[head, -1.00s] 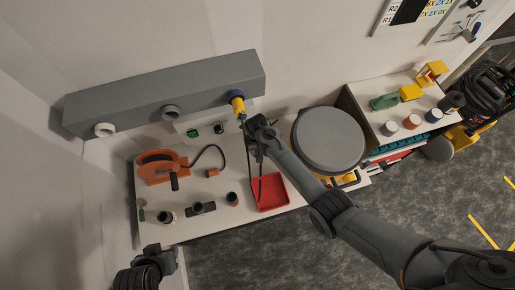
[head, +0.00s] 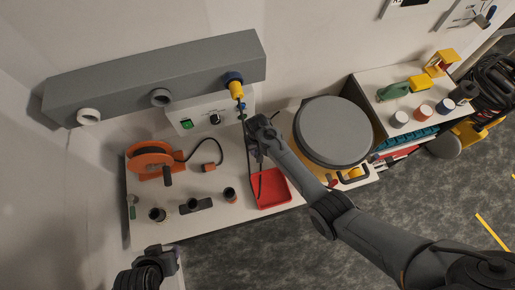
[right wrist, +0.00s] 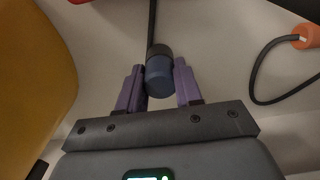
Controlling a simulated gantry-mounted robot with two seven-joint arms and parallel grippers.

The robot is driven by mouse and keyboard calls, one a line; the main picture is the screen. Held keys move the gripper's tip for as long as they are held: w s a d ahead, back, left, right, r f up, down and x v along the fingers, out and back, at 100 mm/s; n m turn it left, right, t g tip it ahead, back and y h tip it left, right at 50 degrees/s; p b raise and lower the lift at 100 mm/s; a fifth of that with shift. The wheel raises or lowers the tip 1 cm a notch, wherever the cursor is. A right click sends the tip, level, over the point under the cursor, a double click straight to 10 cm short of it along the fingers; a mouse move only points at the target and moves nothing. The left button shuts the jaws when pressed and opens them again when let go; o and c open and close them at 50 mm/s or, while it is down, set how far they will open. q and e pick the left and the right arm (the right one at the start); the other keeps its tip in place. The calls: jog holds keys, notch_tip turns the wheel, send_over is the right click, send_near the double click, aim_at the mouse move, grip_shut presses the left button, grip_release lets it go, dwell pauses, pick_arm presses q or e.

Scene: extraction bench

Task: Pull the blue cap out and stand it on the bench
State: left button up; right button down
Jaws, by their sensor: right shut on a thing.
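In the right wrist view, a blue cap (right wrist: 159,77) with a dark upper part sits between the two purple fingers of my right gripper (right wrist: 160,84), which is shut on it. A dark cord runs away from it toward the top. In the head view my right gripper (head: 250,124) is above the back of the bench (head: 225,215), just below a yellow plug (head: 236,89) set in a blue collar on the wall duct. The cap is too small to make out surely there. My left gripper (head: 168,260) is low, before the bench's front left; its jaws are unclear.
A red tray (head: 271,197), an orange reel (head: 150,161) and several small dark cups stand on the bench. A round grey lid (head: 333,130) is right of my right forearm. A white control box (head: 197,122) is behind. Some front bench surface is bare.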

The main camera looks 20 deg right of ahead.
jog(key=shift+f, duration=0.45)
dwell(0.5)
jog(key=c, duration=0.7)
grip_release()
notch_tip(320, 180, up, 9)
jog(key=shift+r+p, duration=0.15)
jog(key=shift+p, duration=0.7)
jog(key=shift+r, duration=0.75)
